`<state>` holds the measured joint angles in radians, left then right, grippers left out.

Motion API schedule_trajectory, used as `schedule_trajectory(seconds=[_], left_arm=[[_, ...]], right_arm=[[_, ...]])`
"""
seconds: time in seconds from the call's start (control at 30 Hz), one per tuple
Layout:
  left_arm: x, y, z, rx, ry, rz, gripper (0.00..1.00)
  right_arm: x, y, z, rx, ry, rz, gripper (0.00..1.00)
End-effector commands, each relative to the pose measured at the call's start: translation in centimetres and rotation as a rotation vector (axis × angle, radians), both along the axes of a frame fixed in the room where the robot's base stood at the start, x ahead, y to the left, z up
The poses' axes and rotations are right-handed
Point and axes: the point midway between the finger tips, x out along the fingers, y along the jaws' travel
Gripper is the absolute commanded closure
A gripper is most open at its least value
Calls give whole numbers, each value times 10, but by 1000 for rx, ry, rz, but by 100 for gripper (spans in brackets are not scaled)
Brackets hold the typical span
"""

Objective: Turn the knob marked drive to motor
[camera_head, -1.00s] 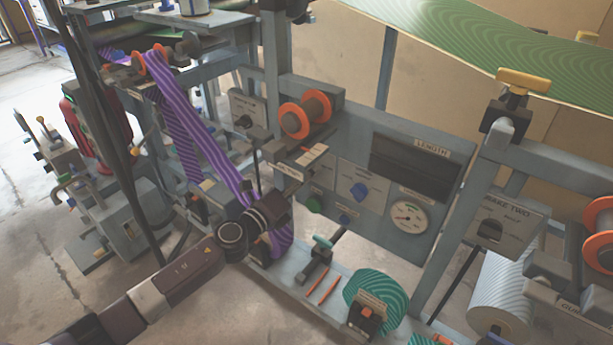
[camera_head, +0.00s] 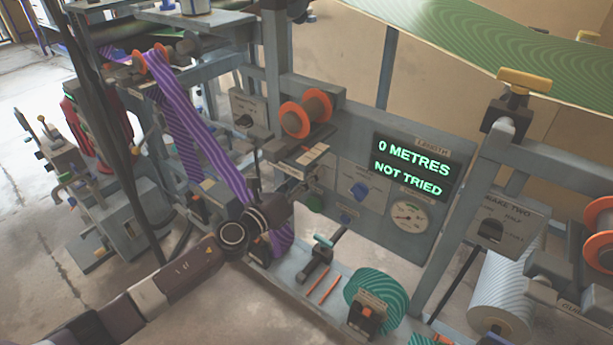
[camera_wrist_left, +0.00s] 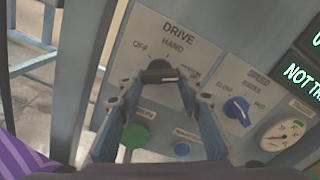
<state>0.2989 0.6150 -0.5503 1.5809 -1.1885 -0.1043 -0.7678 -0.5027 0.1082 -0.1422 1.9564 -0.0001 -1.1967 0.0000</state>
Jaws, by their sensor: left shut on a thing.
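In the left wrist view the dark drive knob (camera_wrist_left: 159,76) sits on a pale plate (camera_wrist_left: 180,36) marked DRIVE, with OFF at left and HAND at top. A third label at right is partly covered by a finger. The knob's bar lies roughly across the picture, with a white mark on its right half. My left gripper (camera_wrist_left: 160,84) is shut on the knob, one finger at each side. In the head view my left gripper (camera_head: 292,180) reaches the panel and hides the knob. My right gripper is not in view.
A lit display (camera_head: 411,168) reads 0 METRES, NOT TRIED. Right of the drive plate are a blue speed knob (camera_wrist_left: 237,109) and a dial gauge (camera_wrist_left: 283,134). A green button (camera_wrist_left: 136,135) and a blue button (camera_wrist_left: 181,149) lie below. Purple striped webbing (camera_head: 205,150) runs beside my arm.

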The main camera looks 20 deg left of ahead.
Motion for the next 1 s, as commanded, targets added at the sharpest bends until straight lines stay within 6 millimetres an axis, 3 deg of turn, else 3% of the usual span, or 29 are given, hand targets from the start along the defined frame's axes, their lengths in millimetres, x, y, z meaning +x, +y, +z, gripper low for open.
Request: schedule_trajectory(seconds=[0.27, 0.3, 0.43, 0.77, 1.0], left_arm=[[-1, -1, -3, 6, 3, -3, 92], [-1, 0, -3, 6, 4, -3, 63], [-1, 0, -2, 4, 2, -2, 50], [-3, 1, -1, 2, 1, -1, 50], [-30, 11, -3, 3, 5, -1, 50]], right_arm=[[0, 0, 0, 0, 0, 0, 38], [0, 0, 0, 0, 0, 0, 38], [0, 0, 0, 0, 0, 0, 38], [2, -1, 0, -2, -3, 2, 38], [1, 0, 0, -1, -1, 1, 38]])
